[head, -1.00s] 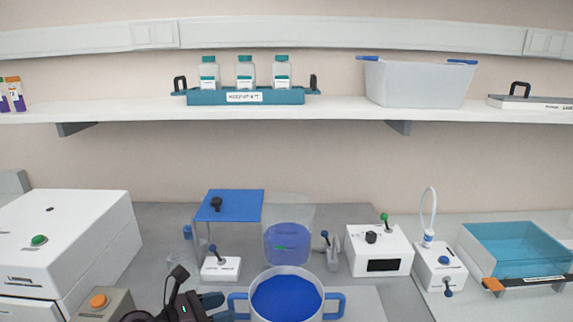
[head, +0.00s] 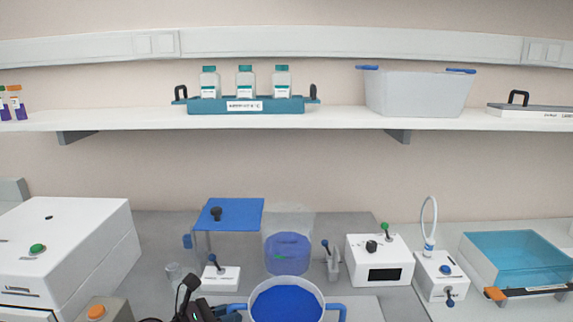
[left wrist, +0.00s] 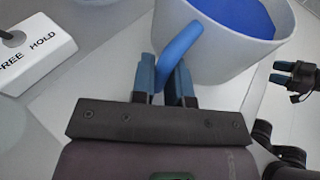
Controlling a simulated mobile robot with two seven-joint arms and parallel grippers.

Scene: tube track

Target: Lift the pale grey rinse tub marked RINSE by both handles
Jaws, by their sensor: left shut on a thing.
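The pale grey round tub (head: 258,318) with blue contents (head: 287,304) stands at the bottom middle of the head view, cut off by the frame edge. It has a blue handle on each side: left (head: 237,307) and right (head: 337,309). In the left wrist view the tub wall (left wrist: 225,55) is close ahead. My left gripper (left wrist: 168,84) is shut on the tub's left handle (left wrist: 180,50), with a dark blue finger on each side. My right gripper (left wrist: 292,74) shows at the right edge of that view, apart from the tub. No RINSE marking is readable.
A white FREE/HOLD switch box (left wrist: 35,55) is close to my left gripper. Behind the tub are a clear container with blue liquid (head: 288,252) and a blue-topped stand (head: 228,213). A white box with a dark display (head: 381,260) stands to the right.

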